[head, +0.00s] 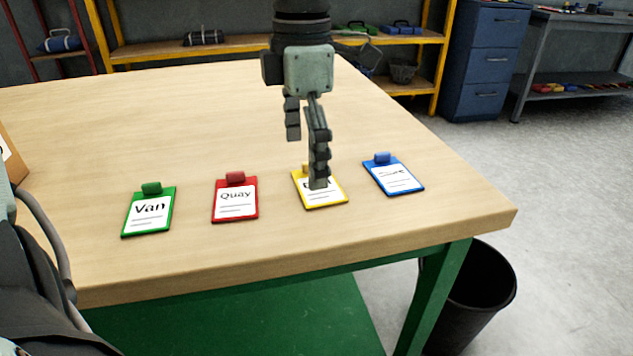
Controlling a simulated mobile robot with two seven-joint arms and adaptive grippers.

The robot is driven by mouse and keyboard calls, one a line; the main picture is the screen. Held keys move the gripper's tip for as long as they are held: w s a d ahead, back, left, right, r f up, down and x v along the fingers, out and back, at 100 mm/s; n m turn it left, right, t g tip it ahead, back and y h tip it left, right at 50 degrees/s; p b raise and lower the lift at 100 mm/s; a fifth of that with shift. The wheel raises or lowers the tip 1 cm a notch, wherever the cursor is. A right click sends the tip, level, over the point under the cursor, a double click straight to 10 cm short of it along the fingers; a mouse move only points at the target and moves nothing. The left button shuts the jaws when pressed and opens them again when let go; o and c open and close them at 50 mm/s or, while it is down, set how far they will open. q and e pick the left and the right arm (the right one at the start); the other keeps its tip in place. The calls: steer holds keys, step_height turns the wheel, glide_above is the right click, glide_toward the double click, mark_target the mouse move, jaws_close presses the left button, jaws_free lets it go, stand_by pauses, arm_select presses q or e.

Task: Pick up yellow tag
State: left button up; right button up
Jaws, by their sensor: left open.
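The yellow tag (335,199) lies flat on the wooden table, third from the left in a row of tags. It has a white label, and my gripper hides most of its clip and lettering. My left gripper (306,160) points down over the yellow tag with its fingers apart and nothing between them. One fingertip overlaps the tag in the picture; I cannot tell whether it touches it. The other finger is higher in the picture, behind the tag. My right gripper is not in view.
A red tag (235,212) reading "Quay" and a green tag (149,225) reading "Van" lie to the left. A blue tag (393,189) lies close on the right. The table (420,215) is otherwise mostly clear. A black bin (478,300) stands below its right corner.

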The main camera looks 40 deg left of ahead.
arm_select(q)
step_height(320, 180, down, 2)
steer(key=shift+f, duration=0.25)
jaws_close()
stand_by(0.6)
